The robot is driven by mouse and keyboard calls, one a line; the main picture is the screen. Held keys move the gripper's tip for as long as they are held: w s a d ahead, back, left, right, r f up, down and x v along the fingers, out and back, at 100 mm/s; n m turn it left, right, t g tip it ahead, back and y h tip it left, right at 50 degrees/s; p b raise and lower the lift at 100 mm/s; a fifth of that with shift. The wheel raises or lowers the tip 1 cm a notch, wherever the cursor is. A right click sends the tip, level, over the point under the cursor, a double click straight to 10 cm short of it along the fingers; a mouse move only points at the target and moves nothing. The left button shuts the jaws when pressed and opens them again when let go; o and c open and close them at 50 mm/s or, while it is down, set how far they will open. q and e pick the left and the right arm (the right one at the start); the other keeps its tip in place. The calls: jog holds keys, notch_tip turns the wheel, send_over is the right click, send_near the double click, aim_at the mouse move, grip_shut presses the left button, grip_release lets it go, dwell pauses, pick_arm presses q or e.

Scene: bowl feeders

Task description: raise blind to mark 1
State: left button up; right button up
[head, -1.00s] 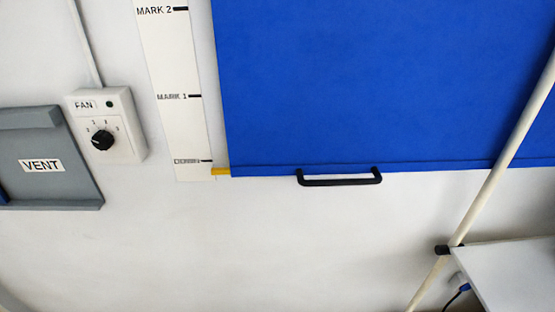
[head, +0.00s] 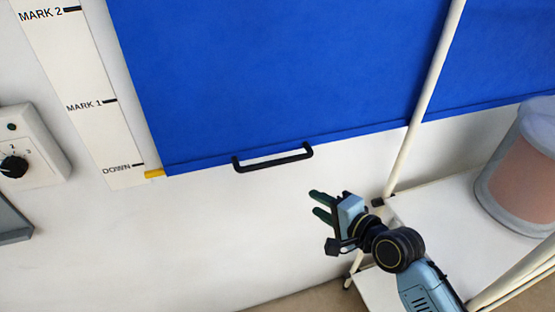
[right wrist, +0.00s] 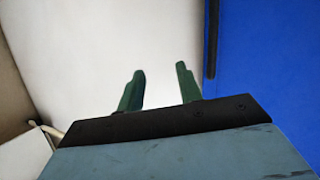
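The blue blind (head: 270,70) hangs on the white wall, with a black handle (head: 273,158) on its lower edge. A yellow pointer (head: 154,173) at its lower left corner is just below the DOWN line on the white scale (head: 85,120); the MARK 1 and MARK 2 lines are higher up. My right gripper (head: 316,203) is open and empty, below and right of the handle and apart from it. In the right wrist view its two green fingers (right wrist: 158,88) stand apart, with the blind (right wrist: 268,70) and dark handle (right wrist: 212,40) to the right. My left gripper is not in view.
A cream pole (head: 425,105) runs in front of the blind, right of the handle. A white shelf (head: 440,215) with a large round container (head: 522,165) is at the right. A fan control box (head: 28,150) is at the left. The wall below the handle is clear.

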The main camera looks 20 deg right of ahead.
jog(key=t+y, duration=0.1)
send_near(280, 163)
jog(key=s+d, duration=0.1)
jog(key=s, duration=0.1)
jog(key=shift+m, duration=0.3)
jog(key=x, duration=1.3)
jog(key=shift+r+p, duration=0.15)
jog(key=shift+p, duration=0.25)
grip_shut()
